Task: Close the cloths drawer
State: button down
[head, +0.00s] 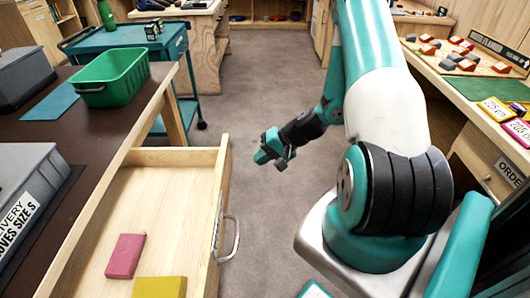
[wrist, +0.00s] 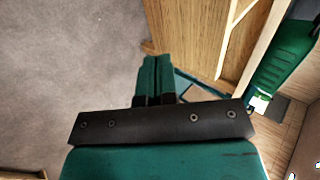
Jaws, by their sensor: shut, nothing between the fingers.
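The wooden cloths drawer (head: 160,158) stands pulled out from under the dark-topped bench at the left of the head view. A pink cloth (head: 126,256) and a yellow cloth (head: 160,287) lie inside it. Its metal handle (head: 230,240) is on the front panel, which faces right. My gripper (head: 266,152) is in the air over the floor, right of the drawer's far front corner and apart from it. In the wrist view, its two teal fingers (wrist: 155,75) are together with nothing between them. Pale woodwork shows to their right; I cannot tell whether it is the drawer.
A green bin (head: 110,78) and grey boxes stand on the bench (head: 45,120). A teal trolley (head: 135,40) stands behind the drawer. The grey floor (head: 240,100) between the benches is clear.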

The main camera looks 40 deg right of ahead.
aim_at(228, 170)
jog(key=w+a+f, duration=0.1)
jog(key=w+a, duration=0.1)
jog(key=w+a+f, duration=0.2)
jog(key=shift+w+a+f+p, duration=0.2)
jog(key=shift+w+a+p, duration=0.1)
jog(key=shift+a, duration=0.1)
jog(key=shift+w+a, duration=0.4)
jog(key=shift+w, duration=0.05)
jog(key=shift+w+a, duration=0.1)
jog(key=shift+w, duration=0.05)
